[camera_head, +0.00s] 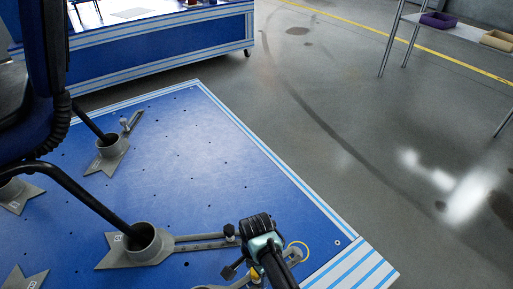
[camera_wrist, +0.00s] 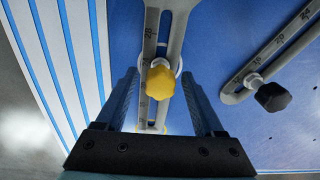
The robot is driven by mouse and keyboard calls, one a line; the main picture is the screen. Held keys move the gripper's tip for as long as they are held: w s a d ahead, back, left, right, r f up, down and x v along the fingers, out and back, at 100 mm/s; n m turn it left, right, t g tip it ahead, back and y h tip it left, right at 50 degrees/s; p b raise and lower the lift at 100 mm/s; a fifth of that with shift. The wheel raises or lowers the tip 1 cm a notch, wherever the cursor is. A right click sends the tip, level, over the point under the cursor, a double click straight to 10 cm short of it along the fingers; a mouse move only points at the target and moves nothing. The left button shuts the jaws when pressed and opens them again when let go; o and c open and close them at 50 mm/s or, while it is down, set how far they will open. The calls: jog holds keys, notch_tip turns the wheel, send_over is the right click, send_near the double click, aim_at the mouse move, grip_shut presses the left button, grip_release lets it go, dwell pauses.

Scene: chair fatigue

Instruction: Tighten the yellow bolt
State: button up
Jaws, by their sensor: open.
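The yellow bolt (camera_wrist: 160,82) has a faceted yellow head. In the wrist view it sits on a grey slotted, numbered bracket (camera_wrist: 150,35), centred ahead between the two fingers of my gripper (camera_wrist: 159,78). My gripper is open, with a finger to each side of the bolt head and a visible gap on both sides. I cannot tell how far the bolt head is from the fingertips in depth. In the head view, a small bit of yellow bolt (camera_head: 255,275) shows just left of my dark arm, near the front of the blue platform (camera_head: 200,170).
A second slotted bracket with a black knob (camera_wrist: 272,97) lies to the right in the wrist view. Chair legs (camera_head: 75,190) stand in grey cups on the platform at the left. The platform's striped edge (camera_head: 350,270) is to the right, with open floor beyond.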

dwell(0.3)
jog(key=shift+n+p, duration=0.45)
jog(key=shift+n, duration=1.55)
jog(key=n+p, duration=0.1)
jog(key=n, duration=0.3)
